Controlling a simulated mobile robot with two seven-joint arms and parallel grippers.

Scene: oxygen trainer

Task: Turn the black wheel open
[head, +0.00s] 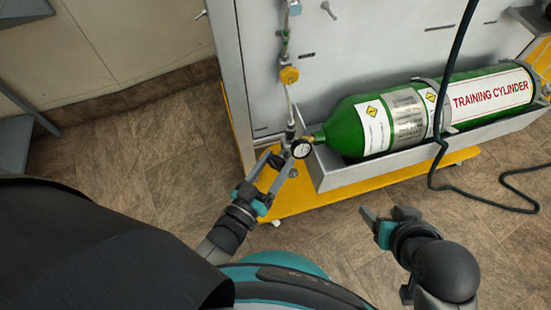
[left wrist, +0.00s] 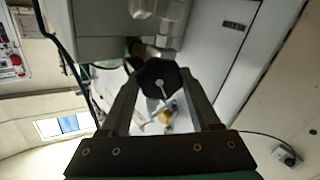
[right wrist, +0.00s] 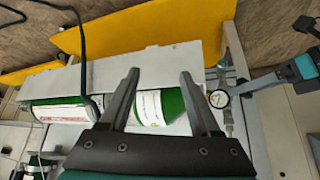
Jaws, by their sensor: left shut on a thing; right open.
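The black wheel (left wrist: 158,80) shows in the left wrist view as a dark many-sided knob with a pale centre stem. It sits between the fingertips of my left gripper (left wrist: 157,92), which is shut on it. In the head view my left gripper (head: 277,163) is at the valve end of the green cylinder (head: 347,131), beside a round gauge (head: 302,149); the wheel is hard to make out there. My right gripper (head: 388,217) is open and empty over the floor in front of the cylinder. The right wrist view shows its fingers (right wrist: 158,80) apart.
The cylinder lies in a grey tray (head: 345,176) on a yellow base (head: 290,203). A dark hose (head: 436,150) hangs across the cylinder to the floor. A yellow fitting (head: 289,75) is on the panel above. The tiled floor (head: 150,165) at left is clear.

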